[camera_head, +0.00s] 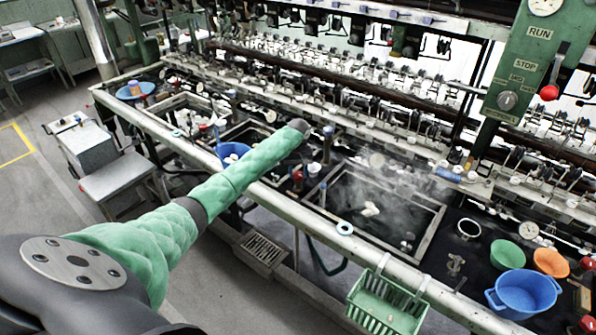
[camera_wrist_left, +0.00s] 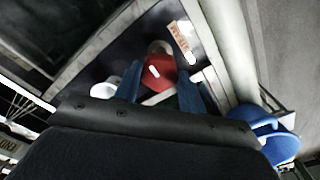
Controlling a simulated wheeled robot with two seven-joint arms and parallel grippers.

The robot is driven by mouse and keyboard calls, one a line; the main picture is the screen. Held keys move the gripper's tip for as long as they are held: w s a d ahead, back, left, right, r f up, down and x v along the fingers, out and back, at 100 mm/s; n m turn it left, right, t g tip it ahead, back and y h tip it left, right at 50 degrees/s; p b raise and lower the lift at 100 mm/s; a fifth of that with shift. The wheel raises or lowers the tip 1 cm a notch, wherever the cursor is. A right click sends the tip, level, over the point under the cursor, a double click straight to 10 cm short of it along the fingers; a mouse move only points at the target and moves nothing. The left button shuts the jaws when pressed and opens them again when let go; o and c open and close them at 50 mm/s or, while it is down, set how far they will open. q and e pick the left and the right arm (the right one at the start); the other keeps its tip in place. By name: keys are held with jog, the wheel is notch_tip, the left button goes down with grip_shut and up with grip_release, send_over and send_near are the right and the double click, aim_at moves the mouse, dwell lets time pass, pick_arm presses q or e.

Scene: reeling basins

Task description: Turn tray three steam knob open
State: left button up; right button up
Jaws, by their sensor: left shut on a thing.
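In the left wrist view a red knob (camera_wrist_left: 160,72) with a pale mark on its face sits between the two blue fingers of my left gripper (camera_wrist_left: 159,82). The fingers are shut on its sides. A small tan label (camera_wrist_left: 181,38) with lettering lies just beyond the knob. In the head view my green-sleeved left arm reaches across the front rail, and its dark wrist end (camera_head: 303,127) is over the basin row; the fingertips cannot be made out there. My right gripper is not in view.
The pale front rail (camera_head: 285,208) runs under my arm. A blue bowl (camera_head: 232,152) is close beside the arm. A green basket (camera_head: 385,303) hangs on the rail, with a blue tub (camera_head: 524,292) at the right. Reeling machinery stands behind the basins. The floor at left is partly open.

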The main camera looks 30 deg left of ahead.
aim_at(298, 174)
pick_arm(q)
jog(key=shift+a+r, duration=0.1)
jog(key=shift+r, duration=0.05)
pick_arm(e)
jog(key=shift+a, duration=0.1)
pick_arm(q)
jog(key=o, duration=1)
jog(key=shift+c, duration=0.2)
jog(key=shift+r+b, duration=0.45)
jog(key=shift+b, duration=0.1)
notch_tip(298, 174, up, 2)
jog(key=shift+w+r+b, duration=0.1)
jog(key=shift+r+b, duration=0.15)
jog(key=shift+b, duration=0.4)
notch_tip(298, 174, up, 2)
jog(key=shift+r+b, duration=0.2)
jog(key=shift+b, duration=0.25)
jog(key=shift+r, duration=0.9)
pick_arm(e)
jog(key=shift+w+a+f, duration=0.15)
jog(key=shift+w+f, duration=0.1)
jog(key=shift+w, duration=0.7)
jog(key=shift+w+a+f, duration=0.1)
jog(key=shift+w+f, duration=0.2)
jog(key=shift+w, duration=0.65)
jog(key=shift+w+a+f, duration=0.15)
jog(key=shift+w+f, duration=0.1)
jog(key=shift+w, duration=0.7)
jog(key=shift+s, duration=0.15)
